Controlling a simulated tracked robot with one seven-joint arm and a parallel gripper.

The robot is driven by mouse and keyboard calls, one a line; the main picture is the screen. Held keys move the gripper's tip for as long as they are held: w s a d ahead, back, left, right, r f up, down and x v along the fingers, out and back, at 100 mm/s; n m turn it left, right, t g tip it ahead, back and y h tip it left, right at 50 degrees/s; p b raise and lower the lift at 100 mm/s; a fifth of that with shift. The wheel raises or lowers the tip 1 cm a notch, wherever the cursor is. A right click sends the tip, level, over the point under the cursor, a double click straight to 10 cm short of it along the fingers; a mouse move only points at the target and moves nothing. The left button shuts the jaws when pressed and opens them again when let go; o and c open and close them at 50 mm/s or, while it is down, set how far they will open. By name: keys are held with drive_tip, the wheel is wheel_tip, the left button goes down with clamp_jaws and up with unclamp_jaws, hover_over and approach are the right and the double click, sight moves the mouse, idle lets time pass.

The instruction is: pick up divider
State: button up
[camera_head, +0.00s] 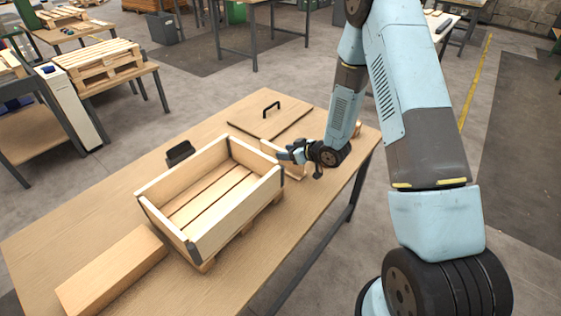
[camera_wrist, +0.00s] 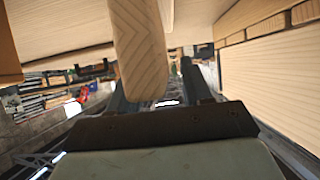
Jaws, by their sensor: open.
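The divider looks to be the pale wooden board (camera_head: 294,171) standing on the table just right of the open crate, partly hidden by my gripper. My gripper (camera_head: 284,155) is at this board, low over the table. In the wrist view a wooden board edge (camera_wrist: 140,50) reaches down between the two dark fingers of my gripper (camera_wrist: 158,82). The fingers are apart, one on each side of it. I cannot tell whether either finger touches it.
An open wooden crate (camera_head: 163,223) stands on the table (camera_head: 95,217), close left of my gripper. A lid with a black handle (camera_head: 262,121) lies behind. A long wooden block (camera_head: 112,272) lies front left, and a small black item (camera_head: 180,152) sits behind the crate.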

drive_tip(key=shift+w+a+f, duration=0.2)
drive_tip(key=shift+a, duration=0.05)
drive_tip(key=shift+c, duration=0.4)
clamp_jaws()
